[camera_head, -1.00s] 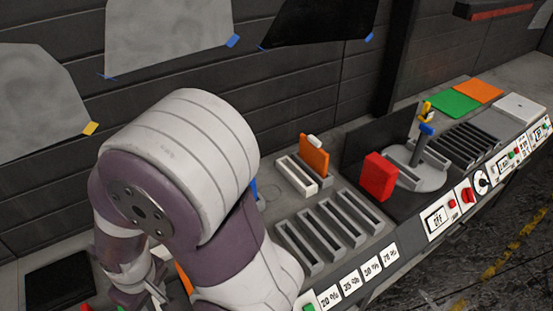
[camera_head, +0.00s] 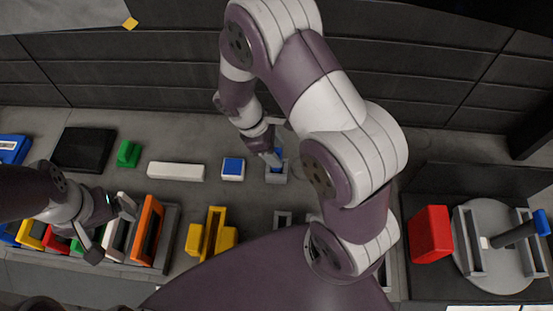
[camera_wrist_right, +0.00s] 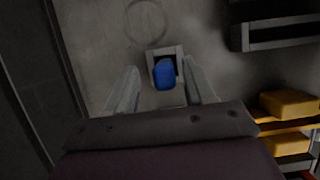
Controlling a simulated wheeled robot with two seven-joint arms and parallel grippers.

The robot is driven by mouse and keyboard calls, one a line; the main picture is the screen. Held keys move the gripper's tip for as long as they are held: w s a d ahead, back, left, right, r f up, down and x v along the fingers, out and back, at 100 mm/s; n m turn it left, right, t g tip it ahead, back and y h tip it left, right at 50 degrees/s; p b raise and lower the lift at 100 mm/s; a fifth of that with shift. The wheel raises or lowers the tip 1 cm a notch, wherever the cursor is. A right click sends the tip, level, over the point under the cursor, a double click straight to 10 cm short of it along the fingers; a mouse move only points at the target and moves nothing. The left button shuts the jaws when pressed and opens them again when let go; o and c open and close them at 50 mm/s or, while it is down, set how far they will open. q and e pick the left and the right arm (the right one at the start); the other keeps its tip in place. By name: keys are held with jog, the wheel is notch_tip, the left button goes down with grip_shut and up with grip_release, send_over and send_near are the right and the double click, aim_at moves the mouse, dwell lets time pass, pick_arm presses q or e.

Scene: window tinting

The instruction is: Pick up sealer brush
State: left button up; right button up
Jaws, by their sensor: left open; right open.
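A blue upright piece, which looks like the sealer brush (camera_head: 278,165), stands in a small square grey holder (camera_head: 277,178) at the middle of the bench in the head view. In the right wrist view the brush's blue top (camera_wrist_right: 164,74) shows between the fingers of my right gripper (camera_wrist_right: 163,90), with gaps on both sides. My right gripper (camera_head: 272,152) is open at the brush in the head view, partly hiding it. My left gripper (camera_head: 109,226) is open and empty at the left, above a rack of coloured pieces.
A white bar (camera_head: 176,171), a blue-topped white block (camera_head: 233,169) and a green block (camera_head: 129,154) lie left of the holder. Yellow pieces (camera_head: 212,235) stand nearer. An orange-framed piece (camera_head: 147,230) stands beside the left gripper. A red block (camera_head: 430,234) and turntable (camera_head: 495,278) are at right.

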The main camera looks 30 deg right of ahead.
jog(key=x, duration=0.4)
jog(key=shift+s+a+f+p, duration=0.1)
jog(key=shift+s+a+p, duration=0.05)
jog(key=shift+a+p, duration=0.2)
jog(key=shift+d+f, duration=0.1)
grip_shut()
